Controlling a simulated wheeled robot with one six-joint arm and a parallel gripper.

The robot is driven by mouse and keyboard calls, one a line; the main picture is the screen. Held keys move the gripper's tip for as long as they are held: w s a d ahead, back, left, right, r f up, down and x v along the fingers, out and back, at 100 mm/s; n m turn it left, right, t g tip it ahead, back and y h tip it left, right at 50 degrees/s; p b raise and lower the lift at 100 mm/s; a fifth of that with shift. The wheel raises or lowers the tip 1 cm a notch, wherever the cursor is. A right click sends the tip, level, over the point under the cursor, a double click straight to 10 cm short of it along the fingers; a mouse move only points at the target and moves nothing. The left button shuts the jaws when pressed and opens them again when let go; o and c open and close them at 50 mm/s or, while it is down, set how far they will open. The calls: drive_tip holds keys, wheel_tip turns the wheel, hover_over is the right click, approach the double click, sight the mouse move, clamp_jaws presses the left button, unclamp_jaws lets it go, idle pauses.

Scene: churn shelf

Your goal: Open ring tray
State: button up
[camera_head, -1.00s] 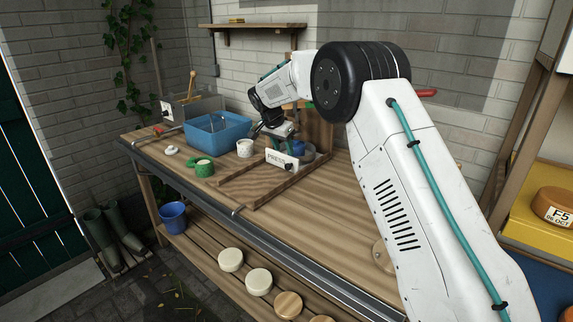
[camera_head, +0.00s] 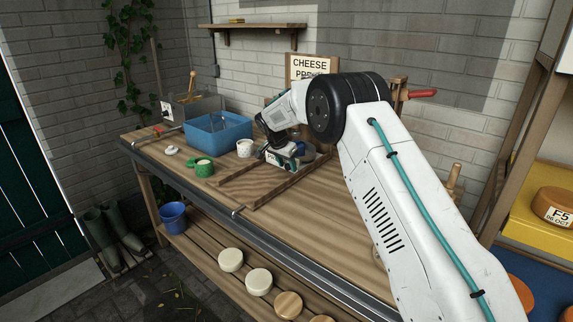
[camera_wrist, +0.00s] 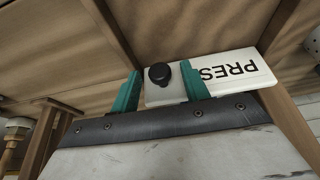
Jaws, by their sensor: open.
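A white plate lettered "PRES…" (camera_wrist: 240,69) with a round black knob (camera_wrist: 160,73) shows upside down in the wrist view. I take it for the front of the ring tray; the tray's inside is hidden. My gripper (camera_wrist: 160,68) is open, with one green finger on each side of the knob and gaps visible between. In the head view my gripper (camera_head: 283,158) is low over the wooden frame on the bench and covers most of the plate. Whether the fingers reach past the knob's depth I cannot tell.
The wooden bench (camera_head: 300,220) is clear in front. A "CHEESE" sign (camera_head: 311,66) and wooden press posts stand behind.

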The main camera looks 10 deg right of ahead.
clamp_jaws()
drive_tip(key=s+a, duration=0.4)
drive_tip(key=a, duration=0.1)
drive_tip(key=s+a, duration=0.4)
drive_tip(key=a, duration=0.1)
drive_tip(key=s+a, duration=0.3)
drive_tip(key=a, duration=0.3)
drive_tip(key=shift+s+a, duration=0.1)
drive_tip(key=shift+s, duration=0.3)
unclamp_jaws()
drive_tip(key=v, duration=0.7)
drive_tip(key=shift+r, duration=0.4)
